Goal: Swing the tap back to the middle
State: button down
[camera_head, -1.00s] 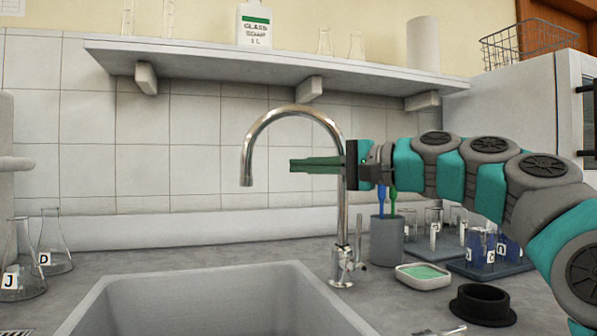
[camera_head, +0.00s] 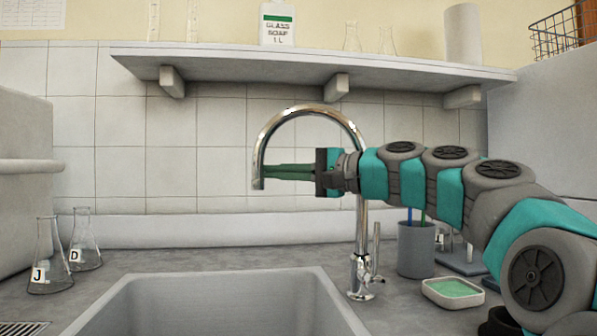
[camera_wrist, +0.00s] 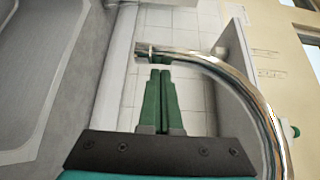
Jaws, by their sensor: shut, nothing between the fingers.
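The fingertips are at the spout's end in the head view. In the wrist view the spout (camera_wrist: 232,75) curves around the right of my gripper (camera_wrist: 161,75), and its end lies just beyond the fingertips. I cannot tell whether they touch.
The grey sink (camera_head: 150,292) lies below. A grey cup (camera_head: 415,248) with brushes and a soap dish (camera_head: 453,292) stand right of the tap, under my arm. Flasks (camera_head: 46,260) stand at the left. A shelf (camera_head: 300,62) runs above the spout.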

jog(key=shift+w+a, duration=0.15)
jog(key=shift+a, duration=0.4)
jog(key=shift+s+d+n+g+y+p, duration=0.1)
jog(key=shift+s+n+g+y+p, duration=0.35)
jog(key=shift+s+g, duration=0.3)
jog(key=shift+d, duration=0.1)
